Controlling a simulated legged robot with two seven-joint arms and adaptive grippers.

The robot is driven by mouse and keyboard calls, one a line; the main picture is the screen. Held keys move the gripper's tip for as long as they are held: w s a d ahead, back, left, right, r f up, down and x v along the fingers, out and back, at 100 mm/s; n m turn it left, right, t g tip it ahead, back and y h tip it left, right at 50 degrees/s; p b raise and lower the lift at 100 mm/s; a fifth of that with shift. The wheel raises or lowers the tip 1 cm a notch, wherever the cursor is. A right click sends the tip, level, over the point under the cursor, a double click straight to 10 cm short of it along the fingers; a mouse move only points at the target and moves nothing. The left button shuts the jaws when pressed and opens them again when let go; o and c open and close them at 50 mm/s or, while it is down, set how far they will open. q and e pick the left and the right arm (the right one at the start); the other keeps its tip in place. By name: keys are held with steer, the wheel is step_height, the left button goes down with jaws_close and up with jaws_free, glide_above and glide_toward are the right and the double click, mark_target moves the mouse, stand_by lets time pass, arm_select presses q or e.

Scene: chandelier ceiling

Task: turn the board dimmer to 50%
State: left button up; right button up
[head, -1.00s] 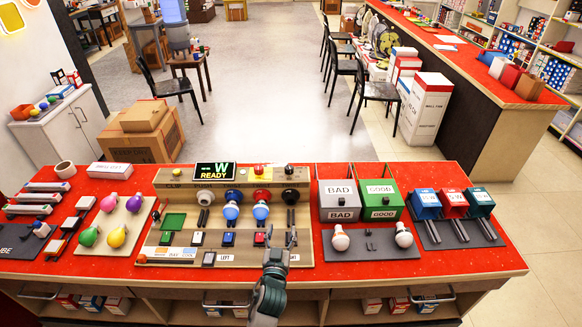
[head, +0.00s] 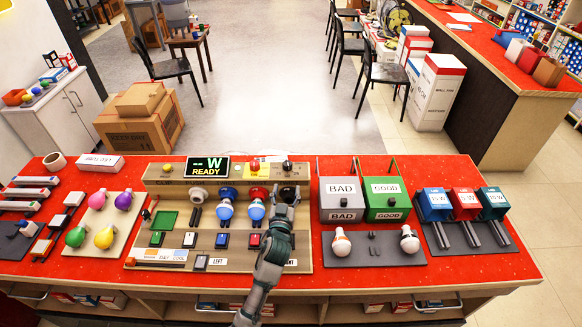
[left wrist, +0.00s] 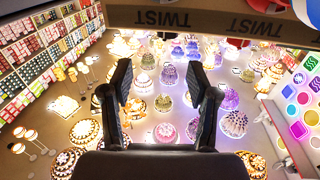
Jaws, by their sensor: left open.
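The wooden test board (head: 142,230) stands on the red counter, with a lit screen (head: 208,167) reading "W READY". A row of controls runs along its back: a yellow-and-grey knob (head: 168,168), a red button (head: 255,166) and a black knob (head: 287,166) at the right end. I cannot read which one is the dimmer. My left gripper (head: 286,203) is over the right side of the board, in front of the black knob, and hides a socket there. In the left wrist view its fingers (left wrist: 163,85) are apart with nothing between them. My right gripper is out of view.
An edge lettered "TWIST" (left wrist: 160,17) crosses the top of the left wrist view, before many lit lamps.

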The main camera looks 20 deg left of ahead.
mark_target(286, 168)
arm_select(q)
steer(key=w+a, duration=0.1)
steer(key=w, duration=0.2)
steer(key=w+a, duration=0.1)
steer(key=w, duration=0.3)
steer(key=w+a+b, duration=0.1)
steer(key=w+a, duration=0.1)
steer(key=w, duration=0.1)
steer(key=shift+w+f, duration=0.2)
steer(key=shift+f, duration=0.05)
steer(key=shift+w+d, duration=0.45)
steer(key=shift+d, duration=0.1)
steer(key=shift+d+r, duration=0.15)
steer(key=shift+d, duration=0.15)
steer(key=shift+a, duration=0.55)
steer(key=c, duration=0.8)
steer(key=shift+a, duration=0.1)
jaws_close()
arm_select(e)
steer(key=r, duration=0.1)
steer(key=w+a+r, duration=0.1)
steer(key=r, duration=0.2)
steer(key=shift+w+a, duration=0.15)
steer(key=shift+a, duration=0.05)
